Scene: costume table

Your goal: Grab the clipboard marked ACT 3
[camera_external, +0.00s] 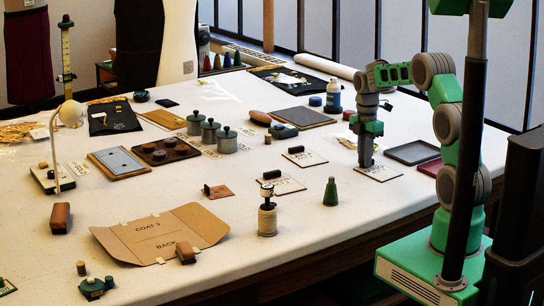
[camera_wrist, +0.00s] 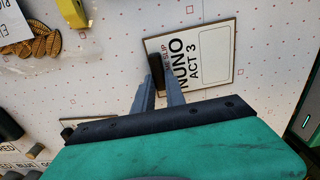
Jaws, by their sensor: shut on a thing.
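The clipboard marked ACT 3 (camera_wrist: 215,52) is a white card on a brown board, also printed NUNO, with a dark upright grip (camera_wrist: 155,65) at its left edge. It also shows in the external view (camera_external: 384,174), lying on the table under my gripper. My gripper (camera_wrist: 158,84) points down, its two grey fingers shut on the dark grip. In the external view my gripper (camera_external: 366,162) is at the clipboard's left part and hides the grip. I cannot tell whether the board is clear of the table.
Similar clipboards lie to the left, one (camera_external: 312,160) near and one (camera_external: 290,187) closer to the front. A dark tray (camera_external: 412,153) and a dark red item (camera_external: 432,168) lie just right. A green cone-shaped bottle (camera_external: 330,192) stands front left. Bare table lies in front.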

